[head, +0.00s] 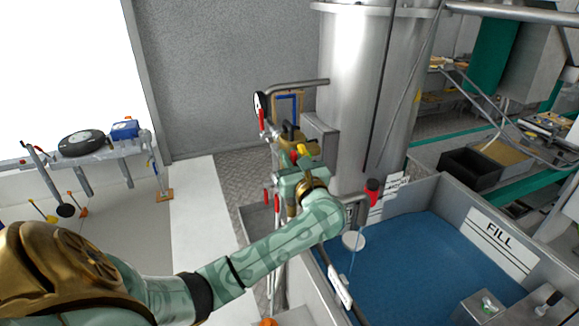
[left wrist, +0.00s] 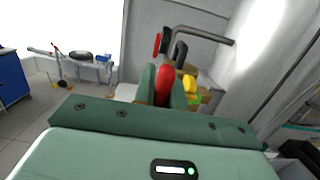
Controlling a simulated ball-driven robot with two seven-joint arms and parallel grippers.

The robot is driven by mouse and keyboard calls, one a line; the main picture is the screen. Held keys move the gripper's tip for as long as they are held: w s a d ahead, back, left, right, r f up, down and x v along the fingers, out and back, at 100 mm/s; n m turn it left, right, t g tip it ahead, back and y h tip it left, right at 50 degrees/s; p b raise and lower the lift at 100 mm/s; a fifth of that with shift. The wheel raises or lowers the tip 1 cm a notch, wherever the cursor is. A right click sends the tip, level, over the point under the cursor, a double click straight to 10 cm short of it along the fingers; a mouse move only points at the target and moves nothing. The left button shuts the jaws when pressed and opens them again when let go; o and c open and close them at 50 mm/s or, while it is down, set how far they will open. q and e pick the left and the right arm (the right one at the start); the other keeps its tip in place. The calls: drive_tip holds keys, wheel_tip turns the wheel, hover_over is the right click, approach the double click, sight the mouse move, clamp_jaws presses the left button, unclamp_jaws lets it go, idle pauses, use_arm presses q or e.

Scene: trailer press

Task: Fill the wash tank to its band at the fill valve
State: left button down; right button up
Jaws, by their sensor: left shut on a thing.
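The wash tank (head: 441,200) stands at the right in the head view, with blue liquid (head: 420,262) inside. A white FILL plate (head: 502,241) with dark lines is on its far wall; the liquid surface lies below the plate. My left gripper (head: 291,172) is at the valves and pipes beside the steel column. In the left wrist view it is shut on a red handle (left wrist: 163,86), which stands up between its green fingers. A yellow handle (left wrist: 190,84) is just beyond. A spout with a red knob (head: 372,186) overhangs the tank; a thin pale line hangs below it. My right gripper is out of view.
A tall steel column (head: 360,90) rises behind the tank. A round gauge (head: 258,104) and a bent pipe (head: 300,84) are close to my gripper. A bench with a black wheel (head: 82,142) is at the left. Open floor lies between.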

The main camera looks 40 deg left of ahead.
use_arm(q)
drive_tip(key=shift+s+d+f+t+y+b, duration=0.15)
drive_tip(key=shift+d+f+t+y+b, duration=0.25)
drive_tip(key=shift+b, duration=0.5)
drive_tip(key=shift+r, duration=0.45)
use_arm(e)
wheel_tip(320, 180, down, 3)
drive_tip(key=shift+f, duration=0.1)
use_arm(q)
drive_tip(key=c, duration=1.4)
unclamp_jaws()
drive_tip(key=shift+c, duration=0.2)
